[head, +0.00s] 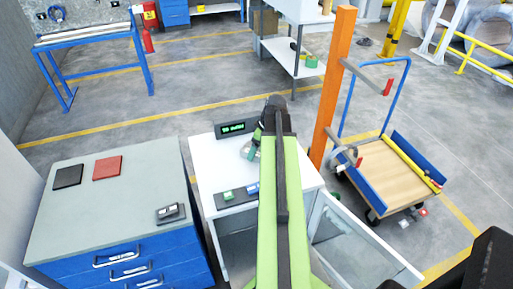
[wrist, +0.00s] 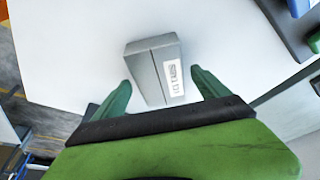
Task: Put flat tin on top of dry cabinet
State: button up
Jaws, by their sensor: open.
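A grey flat box with a white printed label, which looks like the flat tin (wrist: 149,57), lies on a white surface in the wrist view. In the head view the tin (head: 245,150) is small and partly hidden by my gripper. The white cabinet, seemingly the dry cabinet (head: 212,165), has a lit green display at its back edge, and the tin appears to rest on its top. My gripper (wrist: 160,80) is open, its green fingers on either side of the tin's near end, with visible gaps. My gripper (head: 252,148) is over the cabinet top in the head view.
Small green and blue items (head: 229,195) lie on the cabinet's front part. A blue drawer unit (head: 70,225) stands left, with black and red squares on top. An orange post (head: 333,90) and a cart (head: 390,180) stand right. A door panel (head: 350,240) juts out at front right.

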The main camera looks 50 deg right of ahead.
jog(key=a+p+v, duration=0.1)
jog(key=p+v, duration=0.8)
jog(key=v, duration=0.2)
jog(key=shift+d+p, duration=0.3)
jog(key=shift+d, duration=0.2)
jog(key=shift+s, duration=0.1)
jog(key=w+a+m+g, duration=0.1)
jog(key=w+a, duration=0.4)
jog(key=a, duration=0.7)
jog(key=w+a+g, duration=0.1)
jog(key=w+a, duration=0.4)
jog(key=a, duration=0.7)
jog(key=a+f+m+g+h, duration=0.1)
jog(key=a+m, duration=0.1)
jog(key=a, duration=1.8)
jog(key=shift+a, duration=0.2)
jog(key=shift+w, duration=0.15)
